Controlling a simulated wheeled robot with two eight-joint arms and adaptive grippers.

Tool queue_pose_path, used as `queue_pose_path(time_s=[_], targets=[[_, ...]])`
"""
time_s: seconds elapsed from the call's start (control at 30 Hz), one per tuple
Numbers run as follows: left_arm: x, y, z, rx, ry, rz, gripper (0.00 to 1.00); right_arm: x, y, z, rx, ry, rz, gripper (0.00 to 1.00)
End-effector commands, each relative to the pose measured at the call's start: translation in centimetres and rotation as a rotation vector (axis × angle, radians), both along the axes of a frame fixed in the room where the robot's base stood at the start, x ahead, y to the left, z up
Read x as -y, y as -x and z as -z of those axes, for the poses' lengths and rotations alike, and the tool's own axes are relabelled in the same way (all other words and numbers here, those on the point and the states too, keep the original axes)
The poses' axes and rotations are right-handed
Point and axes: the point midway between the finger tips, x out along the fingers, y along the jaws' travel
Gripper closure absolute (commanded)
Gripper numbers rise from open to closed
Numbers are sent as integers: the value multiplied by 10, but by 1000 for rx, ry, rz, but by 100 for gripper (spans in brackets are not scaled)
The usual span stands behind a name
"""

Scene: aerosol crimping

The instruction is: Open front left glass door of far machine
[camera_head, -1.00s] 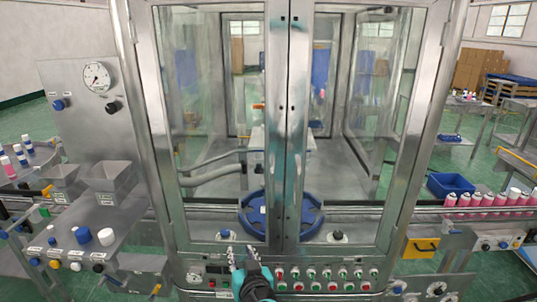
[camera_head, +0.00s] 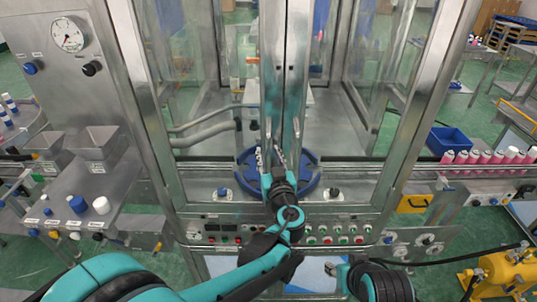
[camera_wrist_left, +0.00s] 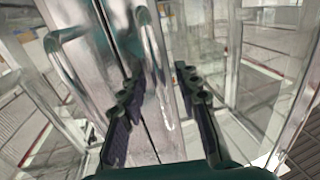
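The far machine (camera_head: 160,115) has two tall glass doors in metal frames. Its front left glass door (camera_head: 238,60) looks closed against the right door (camera_head: 340,60) at the middle seam. Two upright bar handles show near the seam, a left one (camera_head: 268,130) and a right one (camera_head: 297,132). My left gripper (camera_head: 270,156) is at the lower handles. In the left wrist view, its fingers (camera_wrist_left: 160,98) are apart, with a bar handle (camera_wrist_left: 152,62) between and beyond them; I cannot tell whether they touch it.
A blue round turntable (camera_head: 311,183) is behind the glass. A button panel (camera_head: 345,235) runs below the doors. Bottles with pink bodies (camera_head: 485,157) stand on the right conveyor. A yellow machine (camera_head: 497,275) is at lower right, and a grey side panel (camera_head: 60,75) at left.

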Motion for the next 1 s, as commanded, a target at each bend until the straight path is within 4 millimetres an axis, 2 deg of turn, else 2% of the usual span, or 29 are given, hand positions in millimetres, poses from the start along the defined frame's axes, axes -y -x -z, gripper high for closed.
queue_pose_path(time_s=[0.27,0.3,0.4,0.83,1.0], targets=[[0,-2,0,0,0,0,68,0,0,0,0,0,0,60],[0,-2,0,0,0,0,78,0,0,0,0,0,0,60],[0,-2,0,0,0,0,100,0,0,0,0,0,0,60],[-1,0,-1,0,0,4,100,0,0,0,0,0,0,60],[-3,14,-1,0,0,37,100,0,0,-3,0,0,0,60]])
